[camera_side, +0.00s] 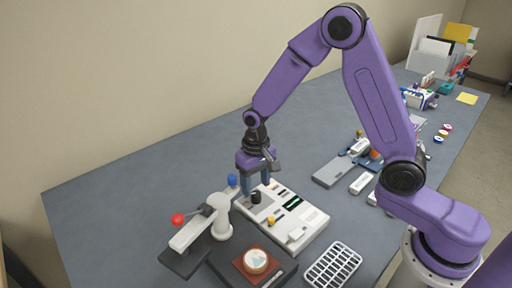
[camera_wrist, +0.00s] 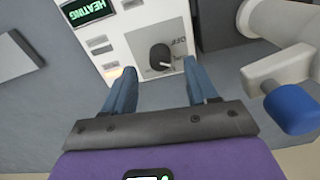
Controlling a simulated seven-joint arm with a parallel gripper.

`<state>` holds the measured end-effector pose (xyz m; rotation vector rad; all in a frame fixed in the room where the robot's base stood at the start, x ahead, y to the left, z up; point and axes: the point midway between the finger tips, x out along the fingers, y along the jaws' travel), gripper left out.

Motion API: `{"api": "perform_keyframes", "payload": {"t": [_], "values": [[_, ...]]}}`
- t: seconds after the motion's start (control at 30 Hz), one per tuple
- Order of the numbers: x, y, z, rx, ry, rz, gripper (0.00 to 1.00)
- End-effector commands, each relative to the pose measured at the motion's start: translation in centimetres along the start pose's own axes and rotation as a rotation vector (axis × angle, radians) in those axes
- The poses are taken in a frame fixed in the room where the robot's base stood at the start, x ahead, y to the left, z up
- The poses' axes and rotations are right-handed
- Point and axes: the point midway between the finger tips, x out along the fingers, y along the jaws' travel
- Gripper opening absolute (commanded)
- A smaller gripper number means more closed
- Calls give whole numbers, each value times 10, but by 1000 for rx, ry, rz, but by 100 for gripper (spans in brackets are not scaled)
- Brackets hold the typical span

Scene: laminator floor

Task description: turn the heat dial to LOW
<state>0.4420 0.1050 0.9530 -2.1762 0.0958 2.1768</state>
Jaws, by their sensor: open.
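The heat dial (camera_wrist: 160,56) is a black knob on a grey square of the white panel (camera_wrist: 118,48). A short pale pointer shows on it. The word OFF is printed beside it, at the right; I cannot make out a LOW mark. In the side view the dial (camera_side: 256,198) sits near the panel's left end. My gripper (camera_wrist: 160,74) is open, with its two blue fingers apart on either side of the dial in the picture and nothing between them. In the side view my gripper (camera_side: 257,188) is just above the dial; contact cannot be told.
A green display (camera_wrist: 88,11) reads HEATING. A white lever arm with a red ball (camera_side: 178,219) and a blue cap (camera_wrist: 291,108) stands close by the panel. A round dial on a brown base (camera_side: 256,261) and a white rack (camera_side: 333,265) lie in front. The table's left is clear.

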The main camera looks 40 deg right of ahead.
Motion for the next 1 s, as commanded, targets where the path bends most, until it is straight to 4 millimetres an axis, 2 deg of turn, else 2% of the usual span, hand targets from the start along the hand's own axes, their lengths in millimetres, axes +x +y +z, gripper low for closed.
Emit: {"api": "perform_keyframes", "payload": {"t": [0.03,0.3,0.53,0.73,1.0], "values": [[-12,-1,-2,0,7,-3,58],[-69,-1,-1,0,8,-3,58],[-111,-1,0,-1,6,-2,58],[-132,0,0,-1,2,-1,58],[-136,0,0,-1,0,0,58]]}}
